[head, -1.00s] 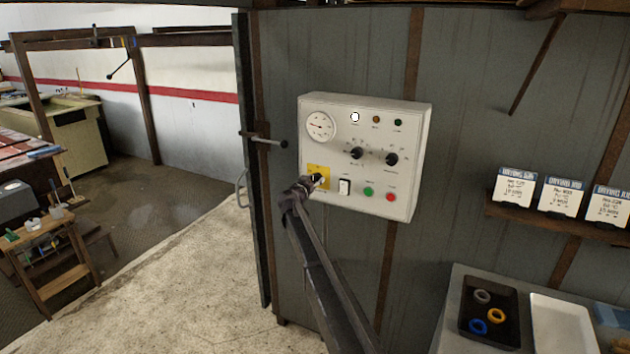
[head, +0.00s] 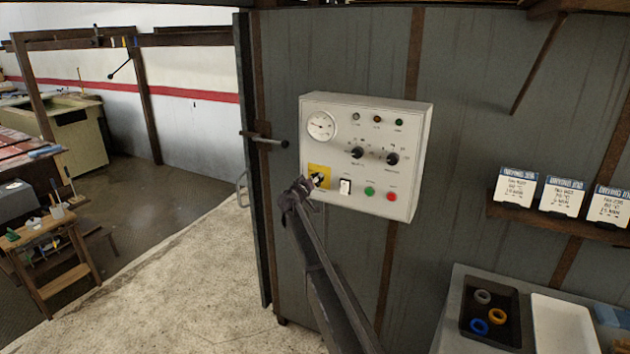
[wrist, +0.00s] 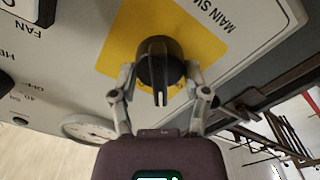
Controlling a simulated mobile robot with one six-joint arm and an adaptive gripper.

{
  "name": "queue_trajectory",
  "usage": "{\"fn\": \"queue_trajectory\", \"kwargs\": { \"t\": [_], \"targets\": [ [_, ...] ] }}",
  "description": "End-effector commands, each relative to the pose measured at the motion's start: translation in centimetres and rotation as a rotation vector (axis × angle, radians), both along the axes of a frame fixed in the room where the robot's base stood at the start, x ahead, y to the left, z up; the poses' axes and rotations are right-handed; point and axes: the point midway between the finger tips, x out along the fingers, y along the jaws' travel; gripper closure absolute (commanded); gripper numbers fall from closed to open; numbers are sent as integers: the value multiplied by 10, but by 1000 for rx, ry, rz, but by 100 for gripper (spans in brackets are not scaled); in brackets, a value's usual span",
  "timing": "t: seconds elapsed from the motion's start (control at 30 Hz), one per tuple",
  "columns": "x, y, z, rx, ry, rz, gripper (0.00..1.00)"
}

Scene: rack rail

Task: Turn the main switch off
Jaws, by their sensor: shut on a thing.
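The main switch is a black rotary knob (wrist: 158,65) on a yellow plate (wrist: 125,38) with "MAIN SW" lettering beside it. In the head view the yellow plate (head: 318,170) is at the lower left of the white control box (head: 365,110). My gripper (wrist: 158,82) is shut on the knob, one finger on each side of it. In the head view my gripper (head: 310,184) covers part of the plate and knob. The lamps along the top of the box look dark.
The box also carries a round gauge (head: 321,126), two black knobs (head: 357,152), a white rocker switch (head: 345,187), a green button (head: 369,191) and a red button (head: 391,197). A bench with a black tray (head: 492,340) stands at the lower right.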

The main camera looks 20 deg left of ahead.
Motion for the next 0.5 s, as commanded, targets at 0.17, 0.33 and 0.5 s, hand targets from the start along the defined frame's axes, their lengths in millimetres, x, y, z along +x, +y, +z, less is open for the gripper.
{"fn": "queue_trajectory", "kwargs": {
  "t": [0.17,0.33,0.5],
  "targets": [
    [2,2,0,-169,10,1,87],
    [2,2,-1,-329,23,1,87],
    [3,3,-1,-491,35,1,87]
  ]
}}
